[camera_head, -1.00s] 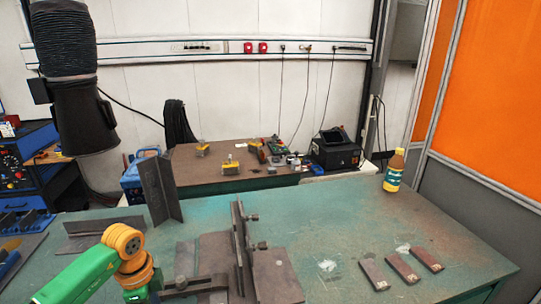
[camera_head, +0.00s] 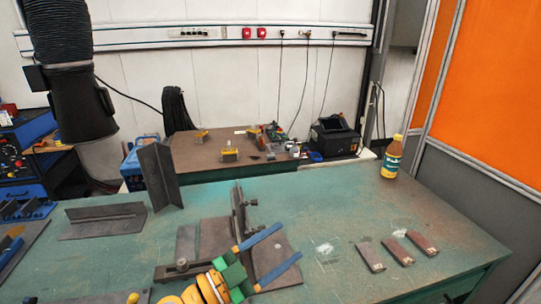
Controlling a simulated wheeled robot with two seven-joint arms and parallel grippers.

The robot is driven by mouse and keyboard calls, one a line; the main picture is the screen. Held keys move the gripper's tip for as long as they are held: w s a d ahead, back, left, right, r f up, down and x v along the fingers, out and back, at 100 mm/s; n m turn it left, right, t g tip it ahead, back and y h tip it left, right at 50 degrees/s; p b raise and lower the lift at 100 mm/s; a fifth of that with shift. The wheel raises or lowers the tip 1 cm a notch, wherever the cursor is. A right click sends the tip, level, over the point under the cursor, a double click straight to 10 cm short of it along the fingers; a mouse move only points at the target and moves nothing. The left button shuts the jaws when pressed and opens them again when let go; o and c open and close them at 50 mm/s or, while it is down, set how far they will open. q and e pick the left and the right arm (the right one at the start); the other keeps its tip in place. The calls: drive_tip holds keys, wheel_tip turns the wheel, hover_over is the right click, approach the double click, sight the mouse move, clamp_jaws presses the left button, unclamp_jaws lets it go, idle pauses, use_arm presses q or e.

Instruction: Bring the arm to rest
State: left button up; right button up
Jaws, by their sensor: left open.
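My left gripper (camera_head: 289,241) reaches in from the bottom of the head view, over the green workbench (camera_head: 330,205). Its two blue fingers are spread apart and point up and to the right. I see nothing between them. They overlap the dark steel fixture (camera_head: 240,212) in the picture and hide part of it. I cannot tell whether they touch it. The green gripper body and yellow wrist show below the fingers. My right gripper is not in view.
Three small dark plates (camera_head: 396,252) lie at the bench's right. A yellow bottle (camera_head: 391,161) stands near its back right edge. Angled steel pieces (camera_head: 160,178) stand and lie at the left. A brown-topped table (camera_head: 205,153) is behind. The right middle of the bench is clear.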

use_arm(q)
drive_tip(key=w+a+n+t+y, duration=0.2)
drive_tip(key=a+n+t+y, duration=0.5)
drive_tip(key=n+t, duration=0.15)
drive_tip(key=s+a+f+n+g+y, duration=0.3)
drive_tip(key=a+f+n+g+y, duration=0.2)
drive_tip(key=a+f+n+y, duration=0.4)
drive_tip(key=s+a+f+m+g, duration=0.1)
drive_tip(key=s+f+g, duration=0.55)
drive_tip(key=s, duration=0.45)
drive_tip(key=s+a+f+m+g, duration=0.1)
drive_tip(key=s+f+g, duration=0.4)
drive_tip(key=s+f, duration=0.4)
wheel_tip(320, 180, down, 14)
drive_tip(key=s, duration=0.2)
drive_tip(key=s+a+f+g, duration=0.2)
drive_tip(key=s+f, duration=1)
drive_tip(key=s, duration=0.1)
drive_tip(key=shift+a+m, duration=0.3)
drive_tip(key=shift+m, duration=0.05)
